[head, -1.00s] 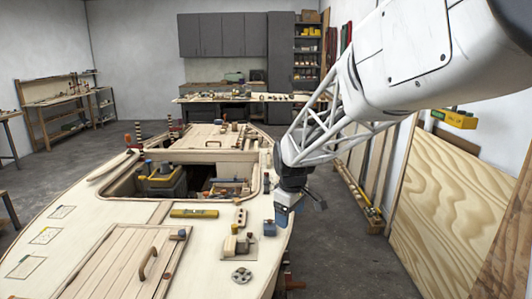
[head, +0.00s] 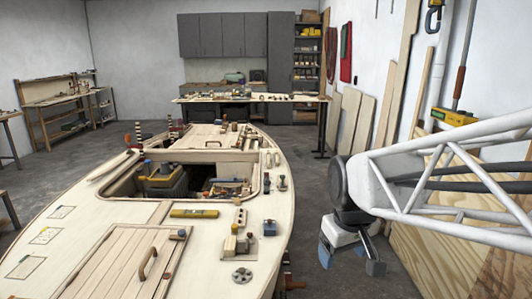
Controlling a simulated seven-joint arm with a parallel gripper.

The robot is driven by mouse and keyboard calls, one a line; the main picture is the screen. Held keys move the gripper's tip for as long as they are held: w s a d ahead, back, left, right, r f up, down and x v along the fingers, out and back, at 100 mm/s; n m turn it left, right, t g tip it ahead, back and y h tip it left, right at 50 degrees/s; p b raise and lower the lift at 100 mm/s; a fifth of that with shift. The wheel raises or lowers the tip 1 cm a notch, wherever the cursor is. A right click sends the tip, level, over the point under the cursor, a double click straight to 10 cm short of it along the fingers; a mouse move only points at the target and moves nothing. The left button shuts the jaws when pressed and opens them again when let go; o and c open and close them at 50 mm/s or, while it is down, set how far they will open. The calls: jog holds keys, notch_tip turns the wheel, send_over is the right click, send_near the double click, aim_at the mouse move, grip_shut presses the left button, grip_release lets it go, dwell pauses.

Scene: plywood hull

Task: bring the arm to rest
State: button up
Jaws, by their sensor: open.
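My gripper (head: 350,257) hangs at the right of the head view, out past the right edge of the plywood hull (head: 120,212). My arm reaches in from the right edge of the picture. The gripper is clear of the hull, with bare floor visible around it.
The deck carries a yellow level (head: 194,213), a blue block (head: 269,228), a round grey fitting (head: 242,275) and a hatch with a wooden handle (head: 148,263). A large plywood sheet (head: 425,240) leans at the right, behind my arm. Grey floor (head: 305,180) is open beside the hull.

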jog(key=s+d+f+m, duration=0.1)
jog(key=s+m, duration=0.1)
jog(key=s, duration=0.4)
jog(key=s+d+f+m, duration=0.1)
jog(key=s+d+m, duration=0.1)
jog(key=s, duration=0.5)
jog(key=shift+t, duration=0.3)
jog(key=shift+c, duration=0.3)
dwell(1.5)
